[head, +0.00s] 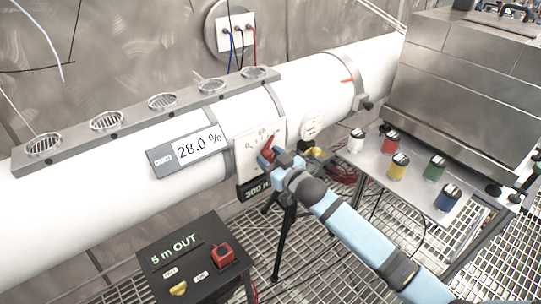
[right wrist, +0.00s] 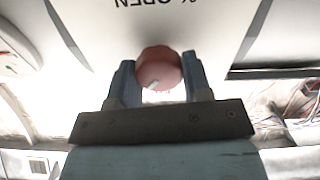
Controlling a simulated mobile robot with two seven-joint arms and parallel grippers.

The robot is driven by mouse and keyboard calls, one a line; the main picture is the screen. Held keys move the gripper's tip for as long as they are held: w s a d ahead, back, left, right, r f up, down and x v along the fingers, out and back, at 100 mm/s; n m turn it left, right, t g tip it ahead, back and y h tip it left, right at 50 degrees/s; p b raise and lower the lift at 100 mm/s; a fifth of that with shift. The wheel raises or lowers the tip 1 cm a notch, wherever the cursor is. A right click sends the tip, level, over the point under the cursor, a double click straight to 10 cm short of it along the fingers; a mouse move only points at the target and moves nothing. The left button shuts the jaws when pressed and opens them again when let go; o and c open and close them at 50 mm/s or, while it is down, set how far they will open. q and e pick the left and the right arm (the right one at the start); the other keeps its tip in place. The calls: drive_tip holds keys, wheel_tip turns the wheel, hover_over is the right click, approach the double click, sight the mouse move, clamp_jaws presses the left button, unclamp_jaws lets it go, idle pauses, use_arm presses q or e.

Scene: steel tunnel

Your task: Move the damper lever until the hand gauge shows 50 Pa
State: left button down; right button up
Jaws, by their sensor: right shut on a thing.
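The damper lever (head: 268,147) is red and sits on a white scale plate (head: 248,139) on the large white duct. In the right wrist view its round red end (right wrist: 158,66) lies between my two blue fingers, with "% OPEN" printed beyond it. My right gripper (head: 270,155) is shut on it; it also shows in the right wrist view (right wrist: 157,82). Just below the plate is a dark gauge display (head: 256,188) with green digits, seemingly "300 P", its right end hidden by my gripper. My left gripper is not in view.
A black box (head: 195,260) marked "5 m OUT" with a red part stands at front left. A black tripod (head: 286,235) stands under my arm. Several colored canisters stand on a steel table (head: 419,196) at right.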

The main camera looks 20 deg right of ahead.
drive_tip(key=n+p, duration=0.1)
drive_tip(key=n, duration=0.1)
drive_tip(key=shift+r+n, duration=0.15)
drive_tip(key=shift+n, duration=0.65)
drive_tip(key=shift+f, duration=0.2)
drive_tip(key=o, duration=0.9)
drive_tip(key=v, duration=1.4)
drive_tip(key=shift+a+r+b, duration=0.1)
drive_tip(key=shift+b, duration=0.2)
